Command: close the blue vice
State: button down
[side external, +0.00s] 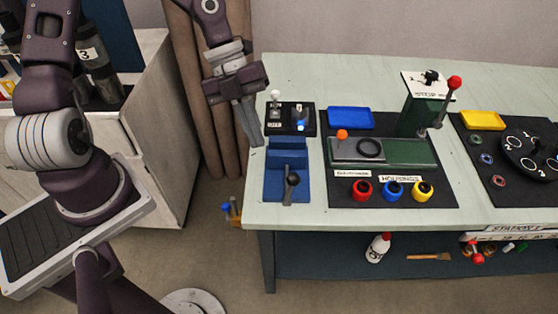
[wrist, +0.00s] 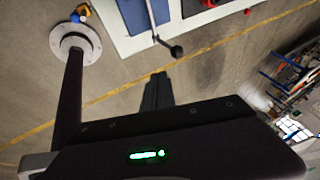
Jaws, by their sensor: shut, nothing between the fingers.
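The blue vice (side external: 288,158) is at the left end of the green table. Its dark handle with a round knob (side external: 291,180) is on the front part of the vice. I cannot clearly tell how wide the gap between its jaws is. My gripper (side external: 250,130) is shut and empty, fingers pointing down, to the left of the vice near the table's left edge, apart from it. In the wrist view my fingers (wrist: 158,88) are together over the floor. The vice handle's knob (wrist: 176,51) shows beyond them, with part of the blue vice (wrist: 143,14) at the top edge.
A black switch box (side external: 291,119) with a lever and blue light stands behind the vice. To the right are a blue tray (side external: 350,118), a green press (side external: 385,152) and red, blue and yellow rings (side external: 392,189).

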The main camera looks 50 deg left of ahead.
aim_at(290, 190)
jog(key=w+d+f, duration=0.1)
jog(key=d+f, duration=0.4)
jog(key=f, duration=0.1)
jog(key=shift+w, duration=0.4)
jog(key=shift+d, duration=0.15)
jog(key=shift+w+d+y, duration=0.25)
jog(key=shift+y, duration=0.05)
